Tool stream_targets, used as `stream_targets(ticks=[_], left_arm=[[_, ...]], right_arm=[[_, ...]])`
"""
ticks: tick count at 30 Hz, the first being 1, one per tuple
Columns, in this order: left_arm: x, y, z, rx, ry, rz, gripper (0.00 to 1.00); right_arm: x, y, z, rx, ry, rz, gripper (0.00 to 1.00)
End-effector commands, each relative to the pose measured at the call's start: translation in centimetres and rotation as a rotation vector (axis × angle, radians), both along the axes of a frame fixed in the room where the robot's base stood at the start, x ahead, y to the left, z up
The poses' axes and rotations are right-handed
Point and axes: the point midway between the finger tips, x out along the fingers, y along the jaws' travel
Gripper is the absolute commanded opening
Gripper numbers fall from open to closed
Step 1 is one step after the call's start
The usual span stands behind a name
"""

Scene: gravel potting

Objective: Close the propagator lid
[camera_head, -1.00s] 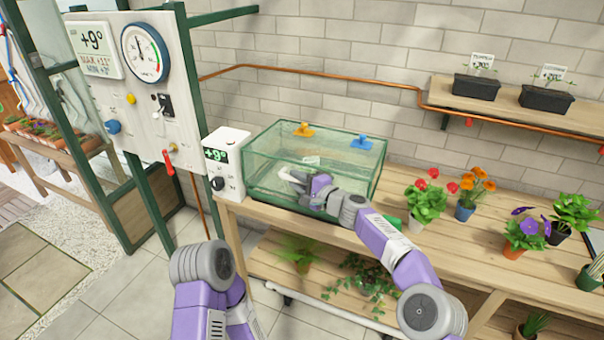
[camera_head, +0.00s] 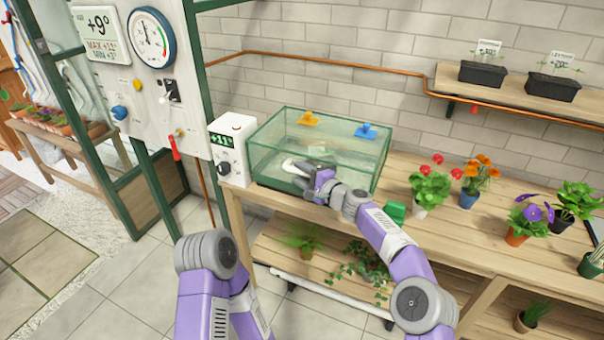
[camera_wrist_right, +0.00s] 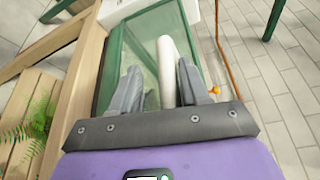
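The propagator is a clear glass box with a green frame (camera_head: 262,168) on the wooden bench. Its clear top carries an orange knob (camera_head: 308,119) and a blue knob (camera_head: 366,131). The top looks flat over the box, but I cannot tell whether it is fully seated. My right gripper (camera_head: 308,172) is at the box's front edge. In the right wrist view, the gripper's fingers (camera_wrist_right: 157,92) stand apart, with a white bar (camera_wrist_right: 166,72) between and beyond them. The glass lies below. My left arm shows at the bottom, but its gripper is outside the view.
A white control box (camera_head: 232,150) with a green display stands left of the propagator. A green block (camera_head: 396,211) and potted flowers (camera_head: 430,187) are to the right. A copper pipe (camera_head: 330,58) and a shelf (camera_head: 500,92) run along the wall behind.

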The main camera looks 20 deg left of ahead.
Motion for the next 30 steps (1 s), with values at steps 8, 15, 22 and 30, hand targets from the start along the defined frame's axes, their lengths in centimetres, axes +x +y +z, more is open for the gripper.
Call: stream_targets(ticks=[8,15,22,30], left_arm=[[0.0,0.0,-0.1,0.000,0.000,0.000,0.51],[0.0,0.0,-0.8,0.000,0.000,0.000,0.51],[0.0,0.0,-1.6,0.000,0.000,0.000,0.51],[0.0,0.0,-2.0,0.000,0.000,0.000,0.51]], right_arm=[[0.0,-0.2,0.3,0.004,-0.003,-0.001,0.45],[-0.8,-1.8,0.3,0.006,0.000,-0.003,0.45],[-2.2,-4.2,0.5,0.004,0.000,-0.003,0.45],[-3.5,-6.2,0.7,0.002,0.000,-0.001,0.45]])
